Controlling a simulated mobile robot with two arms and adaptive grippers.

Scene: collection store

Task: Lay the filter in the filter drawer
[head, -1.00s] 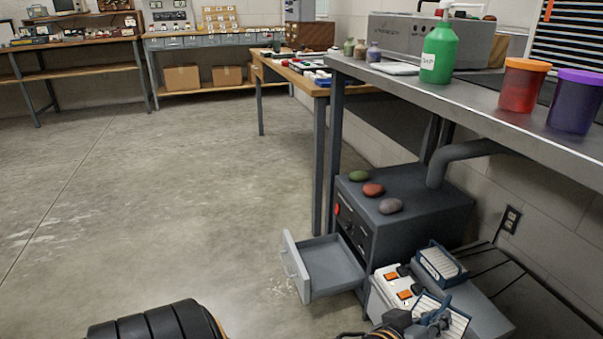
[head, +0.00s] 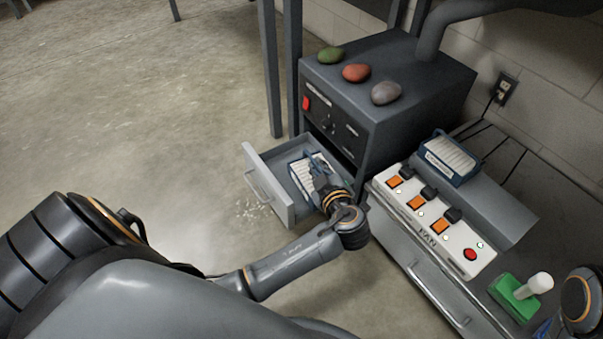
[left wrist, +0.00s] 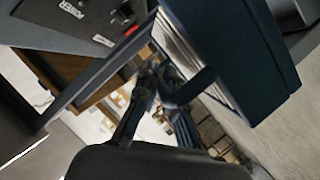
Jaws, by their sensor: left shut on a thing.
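The filter (head: 301,173), a blue frame with white pleats, is in the open drawer's outline at the front of the grey furnace unit. My left gripper (head: 318,170) is shut on it. Whether the filter touches the drawer floor cannot be told. The filter drawer (head: 270,185) is pulled out, and my left wrist hides its right part. In the left wrist view the filter (left wrist: 245,50) shows close up as a dark frame with pale pleats, beside my left gripper's fingers (left wrist: 158,85). Part of my right arm shows at the lower right; its gripper is out of view.
A second blue-framed filter (head: 450,158) stands on the grey housing to the right. Beside it is a white switch panel (head: 430,220), with a green-based lever (head: 515,297) in front. Several stones lie on the furnace unit (head: 410,75). Open floor lies to the left.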

